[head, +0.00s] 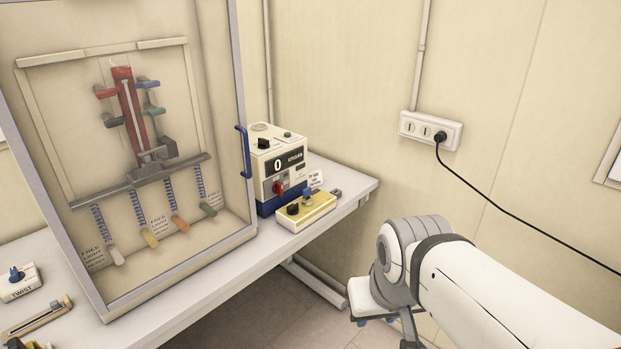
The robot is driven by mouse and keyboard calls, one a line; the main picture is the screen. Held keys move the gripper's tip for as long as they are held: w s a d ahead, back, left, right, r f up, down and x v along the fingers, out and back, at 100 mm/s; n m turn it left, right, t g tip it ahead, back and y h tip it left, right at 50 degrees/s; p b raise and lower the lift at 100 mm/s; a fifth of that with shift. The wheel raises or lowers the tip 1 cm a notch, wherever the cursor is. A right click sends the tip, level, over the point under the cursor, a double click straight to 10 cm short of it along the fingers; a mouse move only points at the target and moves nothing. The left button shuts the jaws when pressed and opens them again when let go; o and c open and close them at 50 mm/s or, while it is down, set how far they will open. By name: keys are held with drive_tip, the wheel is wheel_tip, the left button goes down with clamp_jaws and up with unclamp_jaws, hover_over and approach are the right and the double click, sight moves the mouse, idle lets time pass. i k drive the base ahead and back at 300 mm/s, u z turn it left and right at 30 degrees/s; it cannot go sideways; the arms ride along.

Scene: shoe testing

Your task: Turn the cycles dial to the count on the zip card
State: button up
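A cream and blue control box (290,147) stands on the bench right of the glass-fronted cabinet. Its display (284,162) shows a 0 beside small lettering that looks like "cycles". A red knob (278,187) sits below the display, and a black knob (264,144) is on the upper sloping face. I cannot tell for certain which is the cycles dial. A small white card (316,178) with dark print stands at the box's right side. Its print is too small to read, so I cannot tell if it is the zip card.
A yellow-topped box (306,211) with a black knob and a blue part sits before the control box. The cabinet (247,235) has a blue handle (243,151). A box marked TWIST (22,290) is at lower left. A wall socket (430,131) holds a plugged cable.

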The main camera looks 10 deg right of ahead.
sight(263, 144)
drive_tip(key=i, duration=1.55)
drive_tip(key=u, duration=0.6)
